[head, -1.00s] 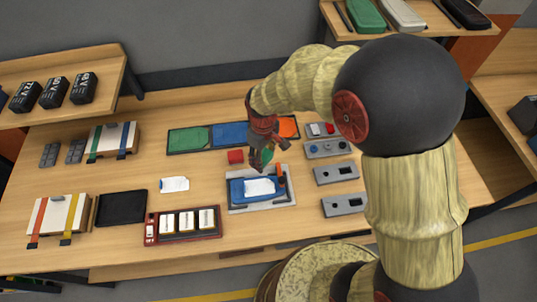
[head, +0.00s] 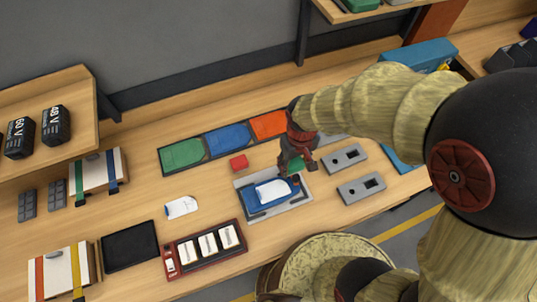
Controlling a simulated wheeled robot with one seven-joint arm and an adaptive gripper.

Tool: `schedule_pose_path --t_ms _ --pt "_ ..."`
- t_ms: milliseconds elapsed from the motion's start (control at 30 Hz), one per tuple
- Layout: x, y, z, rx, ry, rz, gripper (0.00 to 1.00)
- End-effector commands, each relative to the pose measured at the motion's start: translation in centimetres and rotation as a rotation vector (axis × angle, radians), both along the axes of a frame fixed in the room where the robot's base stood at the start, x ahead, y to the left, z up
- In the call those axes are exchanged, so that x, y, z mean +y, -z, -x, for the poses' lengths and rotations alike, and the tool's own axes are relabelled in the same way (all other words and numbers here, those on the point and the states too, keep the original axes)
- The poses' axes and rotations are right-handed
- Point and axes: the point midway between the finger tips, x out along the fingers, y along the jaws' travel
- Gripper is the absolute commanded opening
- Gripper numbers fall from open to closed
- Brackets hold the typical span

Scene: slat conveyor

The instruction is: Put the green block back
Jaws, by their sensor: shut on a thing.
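The green block (head: 296,165) is small and partly hidden between the fingers of my gripper (head: 299,168). My gripper is shut on it, pointing down, above the far right part of the blue piece on the grey plate (head: 301,208). I cannot tell how high the block is above what lies below it. A green panel (head: 183,154), a blue panel (head: 228,138) and an orange panel (head: 268,124) lie in a row on a dark strip at the back. A red block (head: 239,162) sits on the table in front of the blue panel.
A white item (head: 181,207) lies left of the grey plate. A red tray (head: 178,252) with several white-topped pieces and a black tray (head: 130,246) are at the front. Grey slotted blocks (head: 344,158) stand right of my gripper. My arm hides part of the right side.

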Motion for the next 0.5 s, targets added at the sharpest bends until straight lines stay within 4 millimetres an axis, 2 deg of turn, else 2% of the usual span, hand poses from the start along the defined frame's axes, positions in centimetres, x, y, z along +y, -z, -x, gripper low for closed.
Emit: schedule_pose_path --t_ms 167,500 --pt "1.7 1.3 -1.9 0.002 0.003 0.001 0.22" --pt "6.2 4.7 -7.0 0.003 0.003 0.001 0.22"
